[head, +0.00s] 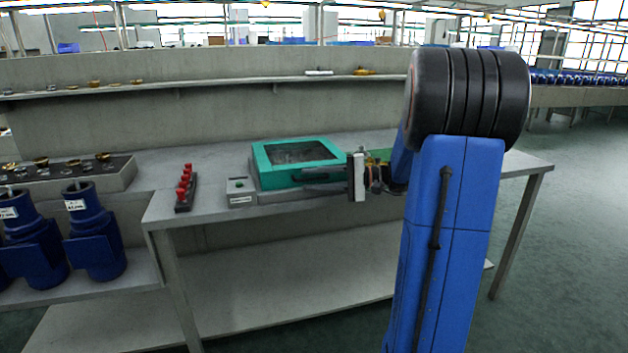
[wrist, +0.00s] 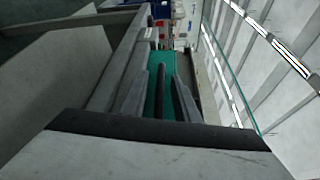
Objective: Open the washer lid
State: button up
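The washer is a teal box on the grey workbench, and its lid (head: 262,162) with a dark window lies shut on top. My gripper (head: 306,180) is at the washer's front side, coming in from the right with its fingers pointing left. In the wrist view the two fingers of my gripper (wrist: 163,76) are apart. A dark bar, which looks like the lid handle (wrist: 160,92), runs between them, with teal (wrist: 152,100) showing beside it. I see gaps at the bar, so the fingers do not look closed on it. In the head view the fingers hide most of the handle.
A small grey box with a button (head: 240,191) stands left of the washer. A dark rack with red knobs (head: 184,188) is farther left. Blue pump housings (head: 92,235) stand at the far left. A wall shelf (head: 220,85) runs behind the workbench (head: 215,165).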

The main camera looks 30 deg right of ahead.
grip_shut()
